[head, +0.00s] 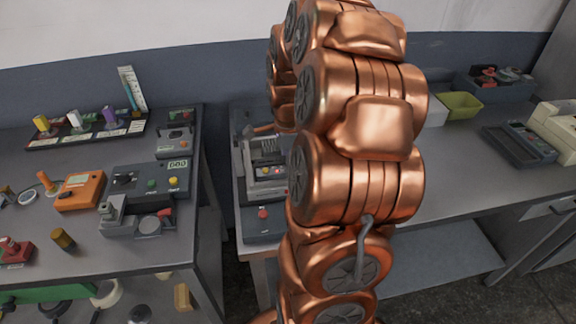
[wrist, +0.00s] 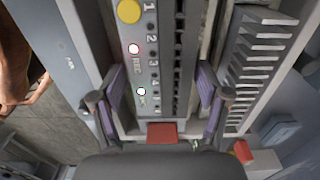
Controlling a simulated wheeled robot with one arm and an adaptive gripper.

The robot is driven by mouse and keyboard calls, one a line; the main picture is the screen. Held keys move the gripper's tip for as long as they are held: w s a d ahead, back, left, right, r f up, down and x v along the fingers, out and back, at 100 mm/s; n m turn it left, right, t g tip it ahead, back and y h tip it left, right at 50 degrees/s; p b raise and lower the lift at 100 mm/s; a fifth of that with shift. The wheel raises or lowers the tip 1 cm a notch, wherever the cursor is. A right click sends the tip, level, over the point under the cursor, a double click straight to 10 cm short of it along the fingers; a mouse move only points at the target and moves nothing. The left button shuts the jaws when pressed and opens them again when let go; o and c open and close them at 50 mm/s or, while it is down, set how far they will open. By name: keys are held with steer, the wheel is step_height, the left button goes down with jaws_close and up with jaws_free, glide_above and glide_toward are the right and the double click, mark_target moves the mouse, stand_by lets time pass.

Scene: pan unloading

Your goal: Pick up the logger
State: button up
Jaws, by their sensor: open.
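The logger (wrist: 145,70) shows in the wrist view as a long grey device. It has a yellow button, the numbers 1 to 4 in a column, small indicator lights and a row of dark sockets. My gripper (wrist: 158,105) is open, with one purple-padded finger on each side of the logger's near part. I cannot tell whether the pads touch it. A red block (wrist: 162,132) sits at the near end, between the fingers. In the head view my copper arm covers the gripper, and I cannot make out the logger for certain.
A slotted grey rack (wrist: 262,45) stands close right of the logger. In the head view, a grey fixture (head: 262,170) stands at the right bench's left end, beside a gap between benches. The left bench holds an orange meter (head: 80,190) and several instruments. A green bin (head: 460,105) stands farther right.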

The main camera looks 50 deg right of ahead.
steer(key=shift+c, duration=0.3)
steer(key=c, duration=0.8)
steer(key=shift+c, duration=0.4)
steer(key=shift+r, duration=0.15)
